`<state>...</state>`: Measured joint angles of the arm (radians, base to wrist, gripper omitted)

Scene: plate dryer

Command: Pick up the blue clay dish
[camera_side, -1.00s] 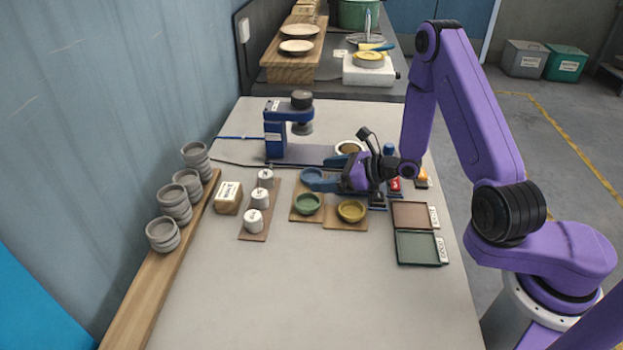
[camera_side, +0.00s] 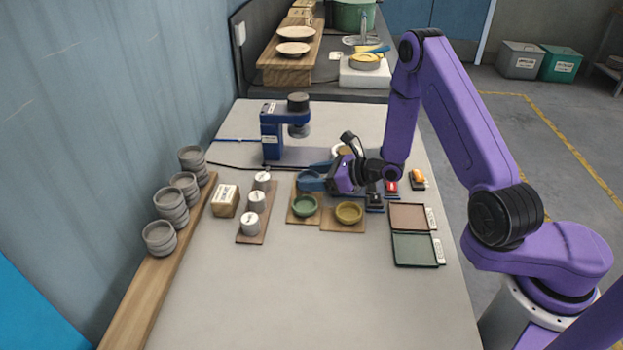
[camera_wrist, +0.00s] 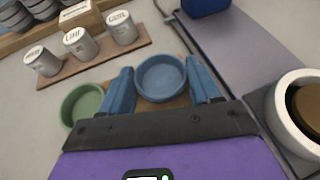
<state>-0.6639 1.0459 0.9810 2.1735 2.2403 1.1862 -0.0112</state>
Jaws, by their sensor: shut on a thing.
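The blue clay dish (camera_wrist: 162,79) is a small round bowl between my gripper's two blue fingers in the wrist view. In the side view the blue dish (camera_side: 306,178) sits behind the green dish, partly hidden by my gripper. My gripper (camera_side: 322,178) reaches it from the right; in the wrist view my gripper (camera_wrist: 163,92) is shut on the dish, one finger at each side. I cannot tell whether the dish is clear of the brown board under it.
A green dish (camera_side: 304,206) and a yellow dish (camera_side: 348,213) stand just in front. White labelled weights (camera_side: 256,201) stand to the left on a board. A blue press (camera_side: 284,130) is behind. Grey bowl stacks (camera_side: 171,207) line the left ledge. The front table is clear.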

